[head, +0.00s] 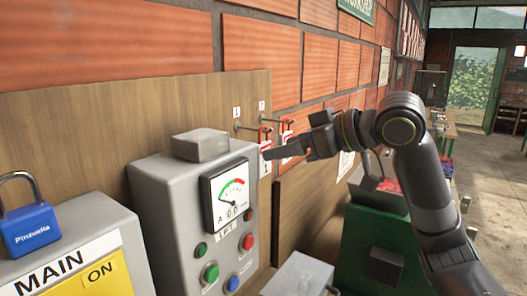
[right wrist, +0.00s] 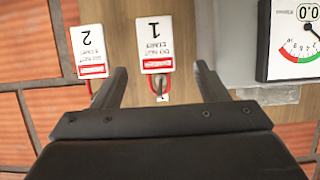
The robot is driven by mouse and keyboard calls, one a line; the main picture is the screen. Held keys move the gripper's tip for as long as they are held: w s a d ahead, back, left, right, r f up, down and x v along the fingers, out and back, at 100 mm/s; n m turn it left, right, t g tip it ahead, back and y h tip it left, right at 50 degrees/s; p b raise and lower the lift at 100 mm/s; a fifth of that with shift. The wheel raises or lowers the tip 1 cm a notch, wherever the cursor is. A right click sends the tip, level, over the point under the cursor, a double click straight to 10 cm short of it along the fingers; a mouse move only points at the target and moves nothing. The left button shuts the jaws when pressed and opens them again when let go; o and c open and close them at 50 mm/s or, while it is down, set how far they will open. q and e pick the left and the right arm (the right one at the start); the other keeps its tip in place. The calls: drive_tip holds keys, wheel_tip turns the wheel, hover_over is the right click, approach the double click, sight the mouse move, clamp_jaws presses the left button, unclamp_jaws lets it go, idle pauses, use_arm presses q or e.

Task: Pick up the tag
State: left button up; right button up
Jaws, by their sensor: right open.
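Two white tags with red parts hang from pegs on the wooden board. Tag 1 (head: 265,164) is nearer in the head view, and tag 2 (head: 287,136) hangs just beyond it, partly hidden by my right gripper (head: 283,150). In the right wrist view the picture is upside down: tag 1 (right wrist: 154,44) shows between the lines of the two open fingers (right wrist: 160,74), and tag 2 (right wrist: 88,50) is outside the left finger. Nothing is held. I cannot tell whether a finger touches a tag. My left gripper is not in view.
A grey control box (head: 165,205) with a meter (head: 228,197) and buttons stands left of the tags. A blue padlock (head: 30,225) sits on the MAIN switch box (head: 75,262). A green machine (head: 370,240) stands below my right arm. The brick wall is close behind.

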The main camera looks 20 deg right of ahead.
sight(263, 176)
drive_tip(key=p+x, duration=0.3)
drive_tip(key=x, duration=0.3)
drive_tip(key=shift+w+f, duration=0.35)
drive_tip(key=c, duration=1.1)
drive_tip(key=shift+o, duration=0.2)
drive_tip(key=shift+r, duration=0.2)
